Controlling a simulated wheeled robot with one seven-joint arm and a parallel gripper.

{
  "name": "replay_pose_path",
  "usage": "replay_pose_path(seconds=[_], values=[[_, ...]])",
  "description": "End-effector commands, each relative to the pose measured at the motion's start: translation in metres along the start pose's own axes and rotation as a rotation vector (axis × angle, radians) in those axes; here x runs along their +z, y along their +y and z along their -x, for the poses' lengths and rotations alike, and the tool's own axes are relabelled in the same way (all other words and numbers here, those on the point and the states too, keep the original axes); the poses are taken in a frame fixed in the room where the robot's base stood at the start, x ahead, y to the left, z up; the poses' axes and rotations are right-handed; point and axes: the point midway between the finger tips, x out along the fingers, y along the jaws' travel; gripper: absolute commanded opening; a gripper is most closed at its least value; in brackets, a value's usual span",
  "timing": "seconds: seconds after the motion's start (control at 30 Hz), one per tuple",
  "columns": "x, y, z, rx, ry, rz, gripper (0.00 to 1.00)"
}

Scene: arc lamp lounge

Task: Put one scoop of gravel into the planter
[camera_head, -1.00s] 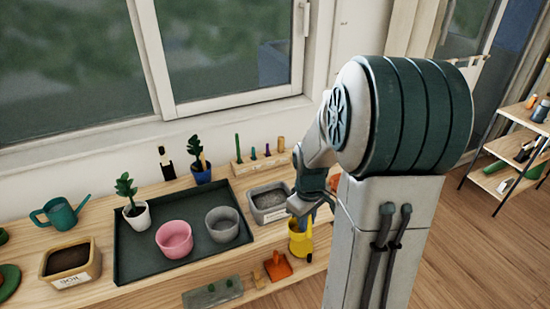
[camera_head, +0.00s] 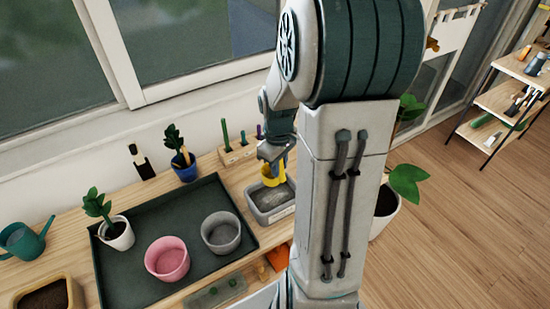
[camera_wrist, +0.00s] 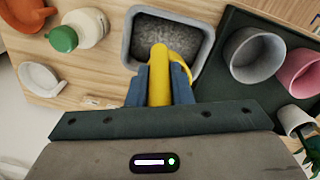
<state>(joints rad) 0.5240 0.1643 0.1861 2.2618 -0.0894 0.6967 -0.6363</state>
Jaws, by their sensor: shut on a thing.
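My gripper (camera_head: 275,155) is shut on the yellow scoop (camera_head: 272,175). In the wrist view, the fingers (camera_wrist: 159,88) are on both sides of the scoop's yellow handle (camera_wrist: 158,72). The scoop is at the grey gravel bin (camera_head: 268,216), over or inside its opening; the bin's rim also shows in the wrist view (camera_wrist: 129,42). The handle hides part of the scoop's cup, and I cannot tell whether it holds gravel. A pink pot (camera_head: 167,262) and a grey pot (camera_head: 221,236) stand on the dark tray, left of the bin. I cannot tell which is the planter.
The dark tray (camera_head: 190,205) also holds a plant in a white pot (camera_head: 117,235). A blue pot (camera_head: 185,170) and a tool rack (camera_head: 235,152) stand behind. A soil bin (camera_head: 45,297) is at the left. A white bottle (camera_wrist: 88,27) stands near the gravel bin.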

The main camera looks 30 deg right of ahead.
Motion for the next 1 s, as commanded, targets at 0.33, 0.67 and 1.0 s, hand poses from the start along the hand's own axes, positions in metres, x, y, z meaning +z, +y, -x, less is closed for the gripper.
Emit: replay_pose_path(seconds=[0.33,0.67,1.0], values=[[0.001,0.000,-0.030,0.000,0.000,-0.003,0.00],[0.000,-0.003,-0.063,-0.001,-0.001,0.000,0.00],[0.000,-0.004,-0.097,-0.001,-0.001,0.002,0.00]])
